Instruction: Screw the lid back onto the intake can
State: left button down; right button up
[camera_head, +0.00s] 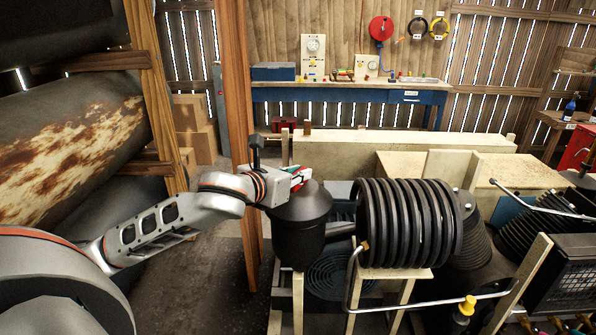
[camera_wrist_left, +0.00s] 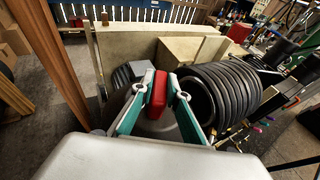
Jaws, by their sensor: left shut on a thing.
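The intake can (camera_head: 298,240) is a dark upright cylinder left of the ribbed black cylinder. Its dark sloped lid (camera_head: 311,202) sits on top and appears level; whether the threads are engaged cannot be told. My left gripper (camera_head: 297,177) is over the lid, coming from the left. In the left wrist view, the green fingers of my left gripper (camera_wrist_left: 158,92) are closed on the lid's upright red handle (camera_wrist_left: 157,95). The grey surface of the lid (camera_wrist_left: 155,127) shows between the fingers below. Much of the handle is hidden in the head view. My right gripper is not in view.
The ribbed black cylinder (camera_head: 405,225) stands close to the can's right. A wooden post (camera_head: 240,130) rises just behind my left forearm. A rusty tank (camera_head: 70,150) is at left. A blue workbench (camera_head: 345,92) is far back.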

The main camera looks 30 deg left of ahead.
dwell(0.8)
pick_arm(q)
jog(key=shift+r+p, duration=0.1)
jog(key=shift+p, duration=0.25)
jog(key=shift+p, duration=1.1)
dwell(0.9)
jog(key=shift+f+b, duration=0.45)
jog(key=shift+f, duration=0.65)
jog(key=c, duration=1.9)
grip_release()
notch_tip(320, 180, up, 10)
jog(key=shift+r, duration=0.1)
